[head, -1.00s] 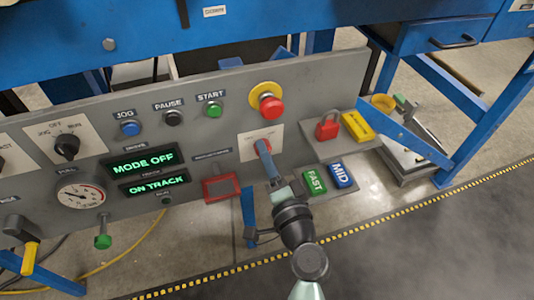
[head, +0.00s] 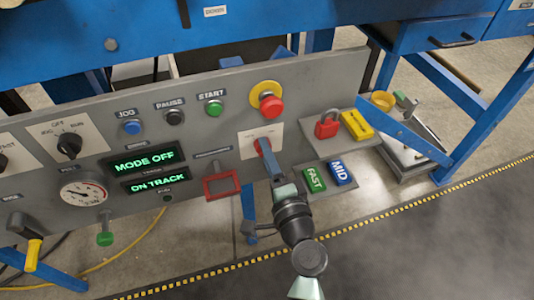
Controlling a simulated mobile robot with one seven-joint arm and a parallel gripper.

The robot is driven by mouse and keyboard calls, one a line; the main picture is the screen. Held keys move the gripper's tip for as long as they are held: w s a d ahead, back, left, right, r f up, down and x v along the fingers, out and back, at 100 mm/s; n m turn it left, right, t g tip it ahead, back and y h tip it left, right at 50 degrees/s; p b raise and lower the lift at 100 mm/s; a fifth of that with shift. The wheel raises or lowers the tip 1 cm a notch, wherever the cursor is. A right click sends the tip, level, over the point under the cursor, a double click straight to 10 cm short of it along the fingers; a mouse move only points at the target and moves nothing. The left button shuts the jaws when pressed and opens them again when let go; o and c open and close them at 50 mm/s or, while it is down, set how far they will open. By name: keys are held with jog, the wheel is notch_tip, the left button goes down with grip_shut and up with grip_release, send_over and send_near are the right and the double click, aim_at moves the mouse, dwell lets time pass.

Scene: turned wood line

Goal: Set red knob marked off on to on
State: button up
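The switch plate (head: 248,143) is pale and sits on the grey panel below the red mushroom button. Its print is too small to read. A sliver of red, which looks like the knob (head: 256,146), shows at the left edge of my gripper's fingers.
A red mushroom button (head: 271,107) on a yellow ring stands just above the plate. A red frame (head: 221,186) is at the left. A shelf with a red padlock (head: 327,127) and a yellow block (head: 356,125) is at the right. The display (head: 146,162) reads MODE OFF.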

jog(key=o, duration=0.4)
jog(key=p+v, duration=0.1)
jog(key=v, duration=1.2)
